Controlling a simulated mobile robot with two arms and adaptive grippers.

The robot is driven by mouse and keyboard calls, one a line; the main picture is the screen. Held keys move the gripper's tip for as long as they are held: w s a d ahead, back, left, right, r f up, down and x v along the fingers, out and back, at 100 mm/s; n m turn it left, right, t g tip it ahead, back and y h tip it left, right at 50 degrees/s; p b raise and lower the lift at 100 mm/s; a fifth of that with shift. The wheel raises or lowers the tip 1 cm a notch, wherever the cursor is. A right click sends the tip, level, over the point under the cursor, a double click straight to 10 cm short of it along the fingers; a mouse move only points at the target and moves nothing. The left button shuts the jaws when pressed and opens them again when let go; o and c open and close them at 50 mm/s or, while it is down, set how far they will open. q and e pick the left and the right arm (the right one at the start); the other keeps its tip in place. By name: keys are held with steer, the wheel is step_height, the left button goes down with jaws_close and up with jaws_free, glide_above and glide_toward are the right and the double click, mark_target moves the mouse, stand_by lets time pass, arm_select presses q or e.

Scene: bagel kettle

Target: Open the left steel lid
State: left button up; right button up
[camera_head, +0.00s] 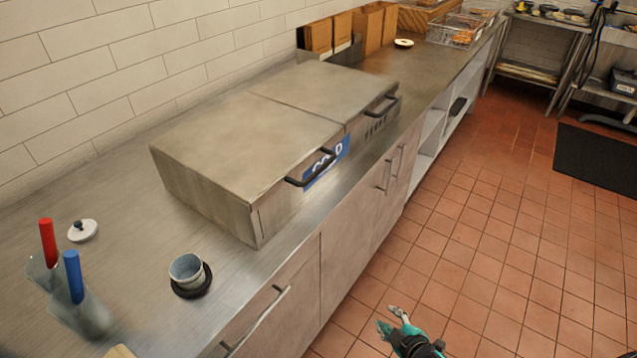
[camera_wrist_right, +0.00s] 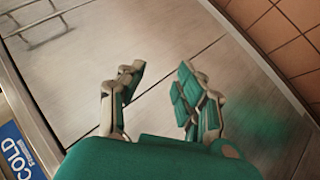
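The left steel lid (camera_head: 235,140) lies flat and closed on the steel counter unit. Its black bar handle (camera_head: 309,171) is on the front edge, above a blue COLD label (camera_head: 329,165). That label also shows at the left of the right wrist view (camera_wrist_right: 15,150). The right steel lid (camera_head: 325,88) beside it is also closed, with its own black handle (camera_head: 379,106). My right gripper (camera_head: 391,320) is open and empty, over the floor in front of the cabinets and apart from the lid handle. Its spread fingers show in the right wrist view (camera_wrist_right: 157,80). My left gripper is out of view.
A blue-white cup (camera_head: 187,269) on a dark coaster, a small white lid (camera_head: 83,230) and clear containers with red (camera_head: 47,243) and blue (camera_head: 73,276) handles stand on the counter at left. Cabinet handles (camera_head: 384,176) stick out below the counter.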

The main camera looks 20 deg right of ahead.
steer(key=w+a+r+n+t+y+b, duration=0.15)
steer(key=w+r+n+t, duration=0.3)
steer(key=r, duration=0.85)
steer(key=n+t+y+b, duration=0.4)
steer(key=n, duration=0.2)
glide_toward(318, 170)
arm_select(q)
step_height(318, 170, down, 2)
steer(key=p, duration=0.4)
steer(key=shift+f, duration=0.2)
arm_select(e)
steer(key=x, duration=1)
steer(key=shift+f, duration=0.35)
jaws_close()
